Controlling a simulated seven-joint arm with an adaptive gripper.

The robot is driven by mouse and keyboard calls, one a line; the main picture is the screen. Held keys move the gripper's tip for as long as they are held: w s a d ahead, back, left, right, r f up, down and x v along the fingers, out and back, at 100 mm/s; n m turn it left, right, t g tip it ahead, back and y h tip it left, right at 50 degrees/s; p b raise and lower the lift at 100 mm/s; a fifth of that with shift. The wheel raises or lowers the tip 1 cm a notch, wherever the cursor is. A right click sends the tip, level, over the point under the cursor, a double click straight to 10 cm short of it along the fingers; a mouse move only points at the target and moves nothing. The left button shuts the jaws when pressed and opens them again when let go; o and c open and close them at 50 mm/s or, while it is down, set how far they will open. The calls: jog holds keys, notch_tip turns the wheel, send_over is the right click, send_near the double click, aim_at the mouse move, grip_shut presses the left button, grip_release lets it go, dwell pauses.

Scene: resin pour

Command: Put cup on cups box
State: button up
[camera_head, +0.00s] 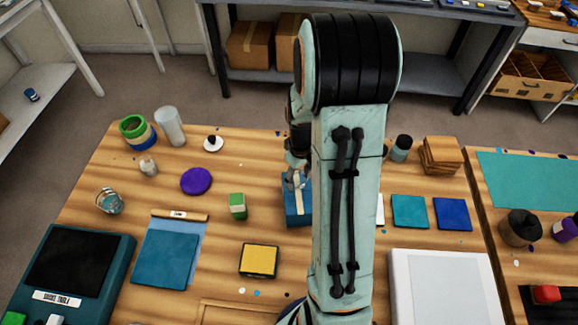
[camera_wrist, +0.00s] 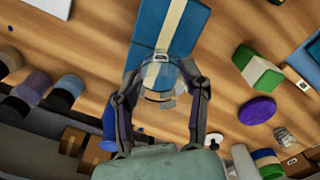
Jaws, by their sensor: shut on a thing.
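The cups box is a blue box with a cream stripe (camera_head: 290,213), on the wooden table beside my arm. It also shows at the top of the wrist view (camera_wrist: 183,28). My gripper (camera_wrist: 159,75) is shut on a clear, see-through cup (camera_wrist: 165,82). The cup overlaps the end of the box in the wrist view; I cannot tell whether it touches the box. In the head view my gripper (camera_head: 294,177) is at the far end of the box, partly hidden by my arm.
A glass with blue liquid (camera_head: 110,201) stands at the left. A green and white block (camera_head: 237,206) and a purple disc (camera_head: 196,181) lie left of the box. A yellow square (camera_head: 259,260) lies in front. A dark-lidded jar (camera_head: 401,148) and stacked wooden blocks (camera_head: 441,155) stand right.

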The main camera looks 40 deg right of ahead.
jog(key=shift+f, duration=1.3)
jog(key=shift+f, duration=0.1)
jog(key=o, duration=0.8)
jog(key=shift+o, duration=0.2)
notch_tip(320, 180, up, 13)
jog(key=a, duration=0.1)
jog(key=s+a+r, duration=0.2)
jog(key=s+a, duration=0.5)
jog(key=a, duration=0.2)
jog(key=s+a+r+n, duration=0.1)
jog(key=s+a+r, duration=0.1)
jog(key=s+a, duration=0.4)
jog(key=a, duration=0.3)
jog(key=shift+s+a+y, duration=0.25)
jog(key=shift+s+y, duration=0.1)
jog(key=shift+y, duration=0.05)
